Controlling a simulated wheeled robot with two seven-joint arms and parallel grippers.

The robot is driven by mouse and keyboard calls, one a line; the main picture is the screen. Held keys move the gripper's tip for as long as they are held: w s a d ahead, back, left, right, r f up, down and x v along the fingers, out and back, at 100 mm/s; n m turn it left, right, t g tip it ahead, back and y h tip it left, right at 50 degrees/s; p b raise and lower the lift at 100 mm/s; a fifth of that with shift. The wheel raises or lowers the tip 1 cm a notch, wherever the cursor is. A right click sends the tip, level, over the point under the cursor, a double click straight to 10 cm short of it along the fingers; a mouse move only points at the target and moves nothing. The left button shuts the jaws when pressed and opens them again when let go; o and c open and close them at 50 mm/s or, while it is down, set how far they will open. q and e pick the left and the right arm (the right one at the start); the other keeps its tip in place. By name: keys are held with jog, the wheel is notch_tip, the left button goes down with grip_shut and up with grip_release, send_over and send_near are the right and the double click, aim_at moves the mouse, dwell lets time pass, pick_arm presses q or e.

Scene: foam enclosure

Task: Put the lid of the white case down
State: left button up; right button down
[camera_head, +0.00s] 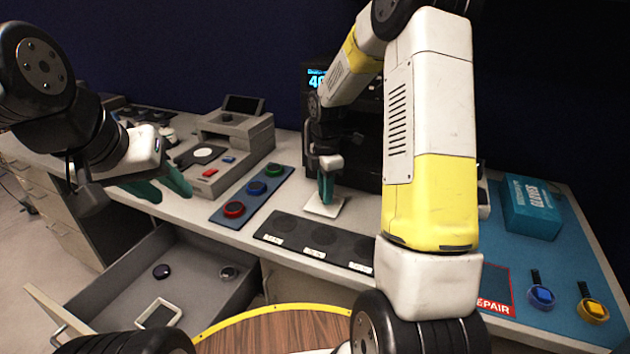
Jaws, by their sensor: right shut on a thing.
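My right gripper (325,198) points straight down over the counter, its teal fingers shut on a flat white square piece that looks like the case lid (312,208). The lid is at or just above the counter top; I cannot tell whether it touches. A white rectangular frame-like piece, perhaps the rest of the white case (143,322), lies in the open drawer. My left gripper (168,192) is open and empty above the counter's left part, its teal fingers apart.
A dark strip with round pads (320,236) lies in front of the lid. A blue-grey strip with red, blue and green rings (232,208) is to its left, near a grey machine (240,143). The open drawer (95,290) juts out at front left. A teal box (532,206) stands right.

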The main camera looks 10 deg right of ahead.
jog(key=shift+f, duration=0.15)
jog(key=c, duration=1.2)
grip_release()
jog(key=shift+c, duration=0.2)
notch_tip(320, 180, up, 12)
jog(key=s+r+m+t, duration=0.3)
jog(key=s+r+m, duration=0.55)
jog(key=s, duration=0.25)
jog(key=s+a+r+m+t+y, duration=0.1)
jog(key=s+a+m+t+y, duration=0.1)
jog(key=s+m, duration=0.9)
jog(key=shift+s+r+t, duration=0.25)
jog(key=shift+s+t, duration=0.35)
jog(key=shift+s, duration=0.55)
jog(key=shift+a, duration=0.1)
